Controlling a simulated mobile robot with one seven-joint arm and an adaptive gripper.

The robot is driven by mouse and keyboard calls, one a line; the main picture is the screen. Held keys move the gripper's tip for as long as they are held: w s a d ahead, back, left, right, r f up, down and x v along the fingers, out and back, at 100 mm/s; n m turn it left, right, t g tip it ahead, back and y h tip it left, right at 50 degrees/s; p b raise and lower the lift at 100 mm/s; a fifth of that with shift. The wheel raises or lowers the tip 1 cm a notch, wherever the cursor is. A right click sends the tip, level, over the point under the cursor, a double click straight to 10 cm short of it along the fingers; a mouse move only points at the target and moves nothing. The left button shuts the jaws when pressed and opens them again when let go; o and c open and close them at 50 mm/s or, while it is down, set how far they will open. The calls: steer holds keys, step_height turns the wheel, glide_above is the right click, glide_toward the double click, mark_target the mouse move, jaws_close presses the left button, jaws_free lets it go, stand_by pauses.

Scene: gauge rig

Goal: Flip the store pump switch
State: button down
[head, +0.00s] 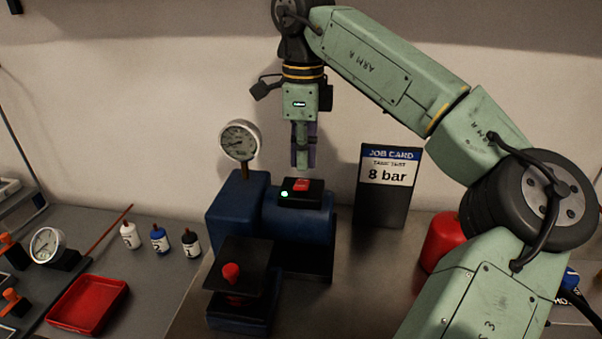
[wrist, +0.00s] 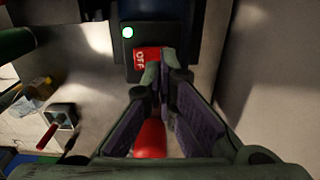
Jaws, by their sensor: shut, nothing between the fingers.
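The red pump switch (head: 301,185) sits on a black box on top of the blue pump body (head: 300,222). The fingertips may hide part of the switch there.
A pressure gauge (head: 239,140) rises from the pump at left. A job card (head: 389,170) reading 8 bar stands at right, near a red container (head: 442,241).

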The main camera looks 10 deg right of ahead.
mark_target(303, 181)
steer(key=shift+r+p, duration=1.5)
steer(key=shift+r, duration=0.7)
steer(key=shift+f, duration=0.1)
